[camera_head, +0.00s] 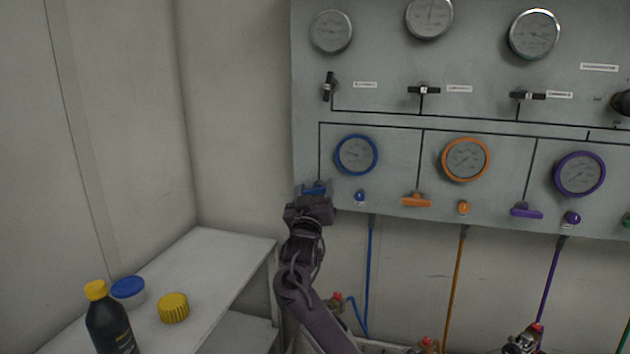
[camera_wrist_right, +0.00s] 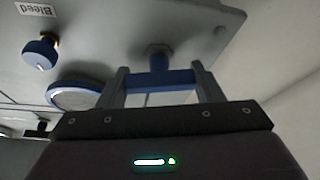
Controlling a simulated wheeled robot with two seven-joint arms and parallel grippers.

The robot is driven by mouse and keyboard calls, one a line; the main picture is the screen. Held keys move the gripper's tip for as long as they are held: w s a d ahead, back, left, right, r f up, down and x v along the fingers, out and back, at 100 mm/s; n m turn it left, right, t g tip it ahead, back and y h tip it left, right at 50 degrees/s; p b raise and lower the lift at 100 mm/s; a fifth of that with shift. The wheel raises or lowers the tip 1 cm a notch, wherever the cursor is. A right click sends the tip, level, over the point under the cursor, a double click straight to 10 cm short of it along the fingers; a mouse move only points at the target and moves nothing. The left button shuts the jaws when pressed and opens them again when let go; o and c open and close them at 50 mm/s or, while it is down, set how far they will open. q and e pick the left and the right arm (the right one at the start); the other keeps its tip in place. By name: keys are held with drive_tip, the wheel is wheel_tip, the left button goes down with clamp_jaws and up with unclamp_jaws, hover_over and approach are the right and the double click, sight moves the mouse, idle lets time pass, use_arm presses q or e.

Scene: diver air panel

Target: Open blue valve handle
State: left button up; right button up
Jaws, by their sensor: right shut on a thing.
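The blue valve handle (camera_head: 314,189) is at the lower left of the grey panel, below the blue-rimmed gauge (camera_head: 356,154). My right gripper (camera_head: 312,194) is at the handle and partly covers it in the head view. In the right wrist view the blue handle (camera_wrist_right: 160,79) lies as a bar between the two fingers of the right gripper (camera_wrist_right: 160,85). The fingers are shut on the handle's ends, and its stem runs up to the panel. My left gripper is not in view.
A blue bleed knob (camera_head: 360,196) is close to the right of the handle; it also shows in the wrist view (camera_wrist_right: 40,52). Orange (camera_head: 416,200) and purple (camera_head: 526,211) handles are farther right. A white table (camera_head: 215,265) at left holds a dark bottle (camera_head: 108,320) and a yellow cap (camera_head: 173,308).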

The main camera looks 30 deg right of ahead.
drive_tip(key=n+y+p, duration=0.2)
drive_tip(key=n+p, duration=0.2)
drive_tip(key=n+y+p, duration=0.2)
drive_tip(key=n+p, duration=0.3)
drive_tip(key=n+t+y+p, duration=0.1)
drive_tip(key=n+y+p, duration=0.1)
drive_tip(key=n+p, duration=0.2)
drive_tip(key=shift+r+n+p, duration=0.1)
drive_tip(key=shift+n+p, duration=0.3)
drive_tip(key=shift+p, duration=0.2)
drive_tip(key=shift+w+f+n+g+y+p, duration=0.1)
drive_tip(key=shift+f+n+g+y+p, duration=0.15)
drive_tip(key=shift+n+p, duration=0.9)
drive_tip(key=shift+a, duration=0.1)
drive_tip(key=o, duration=1)
drive_tip(key=shift+s+a+f, duration=0.2)
drive_tip(key=shift+s+a, duration=0.1)
drive_tip(key=shift+s, duration=0.25)
drive_tip(key=v, duration=0.2)
drive_tip(key=b+v, duration=0.1)
drive_tip(key=v, duration=0.3)
drive_tip(key=shift+s+a+r+b, duration=0.15)
drive_tip(key=shift+s+r+b, duration=0.1)
drive_tip(key=shift+b, duration=0.15)
